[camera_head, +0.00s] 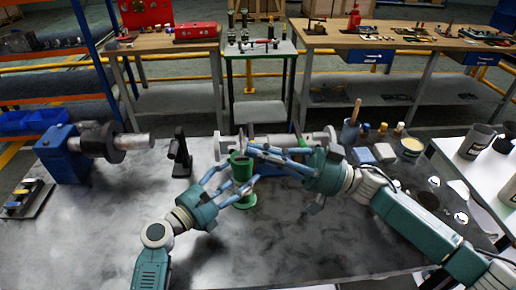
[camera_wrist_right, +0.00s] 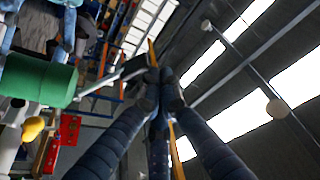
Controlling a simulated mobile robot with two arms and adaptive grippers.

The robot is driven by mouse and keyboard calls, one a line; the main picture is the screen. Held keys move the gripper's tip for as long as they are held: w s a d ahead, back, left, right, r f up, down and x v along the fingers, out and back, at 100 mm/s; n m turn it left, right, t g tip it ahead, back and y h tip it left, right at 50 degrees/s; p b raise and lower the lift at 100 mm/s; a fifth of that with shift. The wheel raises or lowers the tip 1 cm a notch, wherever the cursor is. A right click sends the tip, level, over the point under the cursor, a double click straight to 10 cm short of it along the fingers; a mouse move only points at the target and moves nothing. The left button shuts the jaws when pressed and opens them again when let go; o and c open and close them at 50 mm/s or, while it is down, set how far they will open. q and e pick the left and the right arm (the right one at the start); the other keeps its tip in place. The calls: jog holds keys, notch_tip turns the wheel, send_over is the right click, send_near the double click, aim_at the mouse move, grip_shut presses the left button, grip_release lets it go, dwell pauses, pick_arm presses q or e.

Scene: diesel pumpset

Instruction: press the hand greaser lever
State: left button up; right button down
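The hand greaser (camera_head: 243,170) is a green upright cylinder with a flared foot, over the dark bench top in the head view. My left gripper (camera_head: 240,190) has its blue fingers around its body and looks shut on it. In the right wrist view the greaser's green body (camera_wrist_right: 38,79) lies at the left edge. Its thin lever (camera_wrist_right: 105,88) runs from it to a dark end beside my right fingertips. My right gripper (camera_head: 255,150) is at the greaser's top; its fingertips (camera_wrist_right: 160,78) are together in the wrist view. Whether they touch the lever is unclear.
A grey shaft with flanges (camera_head: 320,140) lies behind the grippers. A blue motor-like unit (camera_head: 65,155) stands at left, a black stand (camera_head: 180,153) nearer the middle. A brush cup (camera_head: 350,131) and several small containers stand at right. The bench front is clear.

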notch_tip(320, 180, down, 10)
jog(key=s+n+g+y, duration=0.1)
jog(key=n+g, duration=0.4)
jog(key=n, duration=0.6)
jog(key=shift+s, duration=0.85)
pick_arm(q)
jog(key=shift+r, duration=0.1)
pick_arm(e)
jog(key=shift+a, duration=0.1)
notch_tip(320, 180, up, 4)
jog(key=s, duration=0.1)
jog(key=v, duration=1)
jog(key=shift+w+r, duration=0.2)
